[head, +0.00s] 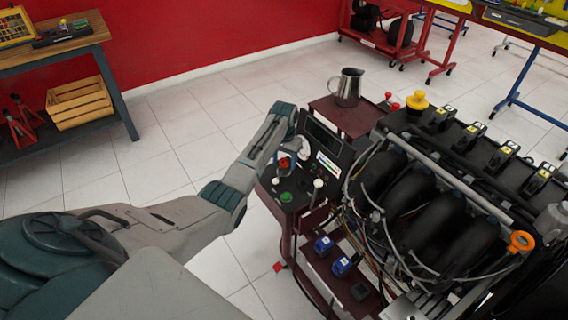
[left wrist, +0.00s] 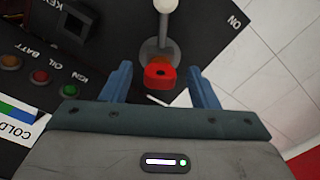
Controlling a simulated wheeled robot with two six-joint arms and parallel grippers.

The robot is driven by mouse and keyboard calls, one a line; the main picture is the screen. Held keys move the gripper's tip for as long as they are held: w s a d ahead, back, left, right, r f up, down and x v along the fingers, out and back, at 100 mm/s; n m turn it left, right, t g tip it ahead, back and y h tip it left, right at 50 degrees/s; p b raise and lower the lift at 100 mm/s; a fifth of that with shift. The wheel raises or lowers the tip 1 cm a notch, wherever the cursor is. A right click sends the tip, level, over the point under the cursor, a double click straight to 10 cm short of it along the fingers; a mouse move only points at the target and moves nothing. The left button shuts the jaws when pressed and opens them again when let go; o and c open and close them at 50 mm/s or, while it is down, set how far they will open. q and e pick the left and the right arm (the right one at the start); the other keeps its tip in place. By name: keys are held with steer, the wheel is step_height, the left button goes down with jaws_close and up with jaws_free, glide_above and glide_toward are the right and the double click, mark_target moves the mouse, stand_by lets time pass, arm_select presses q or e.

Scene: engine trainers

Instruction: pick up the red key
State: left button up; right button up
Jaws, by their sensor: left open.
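The red key (left wrist: 160,76) shows in the left wrist view, at the foot of a grey metal switch on the black control panel (left wrist: 105,45). Its head has a small dark hole. My left gripper (left wrist: 161,84) is open, with one blue finger on each side of the key and a gap on both sides. In the head view the key (head: 284,163) is a small red spot under my left gripper (head: 291,157), which partly covers the panel. I cannot tell whether the fingers touch the panel. My right gripper is not in view.
A white-tipped lever (left wrist: 166,5) rises just beyond the key. Coloured lamps and a green knob (head: 286,197) are on the panel. The large engine (head: 430,190) stands close on the right. A metal jug (head: 346,88) stands behind the panel. White floor is free on the left.

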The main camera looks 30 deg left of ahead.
arm_select(q)
steer(key=c, duration=1)
steer(key=shift+r, duration=0.1)
steer(key=shift+c, duration=0.2)
